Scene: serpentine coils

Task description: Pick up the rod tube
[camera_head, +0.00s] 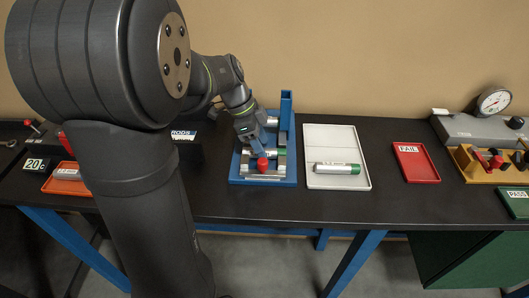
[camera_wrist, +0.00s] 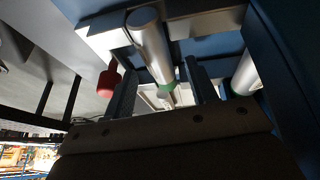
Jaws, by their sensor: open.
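A silver tube with a green end (camera_wrist: 150,42) lies in a blue fixture (camera_head: 263,181). In the wrist view it runs up between the two fingers of my gripper (camera_wrist: 160,68), with a gap on either side. In the head view my gripper (camera_head: 254,145) is low over the fixture, next to a red knob (camera_head: 263,164), and hides part of what lies there. My gripper is open. A second silver tube with a green end (camera_wrist: 246,72) shows at the right of the wrist view. Another such tube, with a label (camera_head: 336,168), lies in a white tray (camera_head: 330,136).
The fixture has a tall blue post (camera_head: 286,112) at the back, close to my gripper. A red tray marked FAIL (camera_head: 416,165) and a dial gauge (camera_head: 494,102) stand to the right. An orange tray (camera_head: 68,186) is on the left. Bare table lies between the white and red trays.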

